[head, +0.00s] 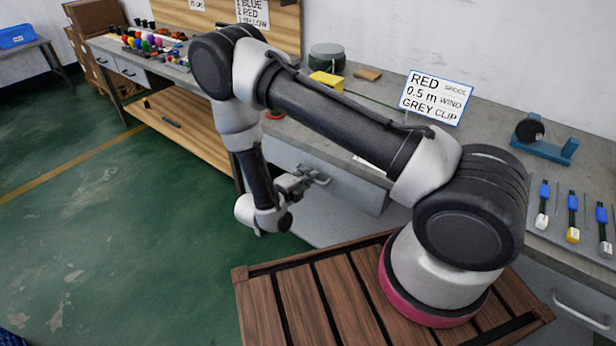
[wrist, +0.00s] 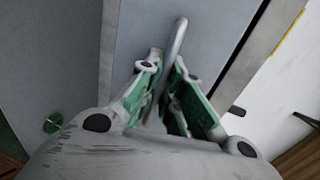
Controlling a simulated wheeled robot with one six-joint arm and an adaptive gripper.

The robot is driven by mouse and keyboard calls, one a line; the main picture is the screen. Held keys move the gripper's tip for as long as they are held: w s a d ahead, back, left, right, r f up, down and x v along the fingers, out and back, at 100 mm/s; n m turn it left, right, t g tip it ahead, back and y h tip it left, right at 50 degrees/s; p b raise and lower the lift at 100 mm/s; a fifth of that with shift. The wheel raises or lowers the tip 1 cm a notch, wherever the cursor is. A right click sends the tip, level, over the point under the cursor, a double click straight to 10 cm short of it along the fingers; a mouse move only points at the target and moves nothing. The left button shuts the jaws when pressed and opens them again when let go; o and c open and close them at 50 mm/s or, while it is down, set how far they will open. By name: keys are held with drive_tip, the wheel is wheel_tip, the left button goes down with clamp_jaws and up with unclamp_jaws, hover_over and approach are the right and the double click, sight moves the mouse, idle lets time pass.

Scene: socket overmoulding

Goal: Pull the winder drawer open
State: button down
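The winder drawer has a plain grey front (head: 352,192) under the bench top, left of my upper arm. It fills the middle of the wrist view (wrist: 135,30). Its bar handle (wrist: 179,38) runs between my two fingers; in the head view the handle (head: 322,178) shows just beyond my gripper (head: 300,184). In the wrist view my gripper (wrist: 168,72) has green-padded fingers, one on each side of the bar. The fingers are close to the bar, but whether both pads press on it is not clear. The drawer front looks about flush with the bench.
Above the drawer, the bench (head: 480,125) carries a yellow block (head: 326,81), a dark round drum (head: 327,57), a sign card (head: 436,97) and a blue spool holder (head: 545,145). A slatted wooden platform (head: 290,300) lies below my arm. Green floor (head: 130,240) is clear at left.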

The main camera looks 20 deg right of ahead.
drive_tip(key=shift+a, duration=0.1)
drive_tip(key=f+v, duration=0.3)
drive_tip(key=v, duration=1.1)
drive_tip(key=s+a+f+v, duration=0.1)
drive_tip(key=f+v, duration=0.2)
drive_tip(key=v, duration=1.1)
drive_tip(key=shift+s+a, duration=0.15)
drive_tip(key=shift+a, duration=0.15)
drive_tip(key=c, duration=1.9)
unclamp_jaws()
drive_tip(key=shift+o, duration=0.2)
drive_tip(key=shift+r, duration=0.1)
drive_tip(key=v, duration=1.2)
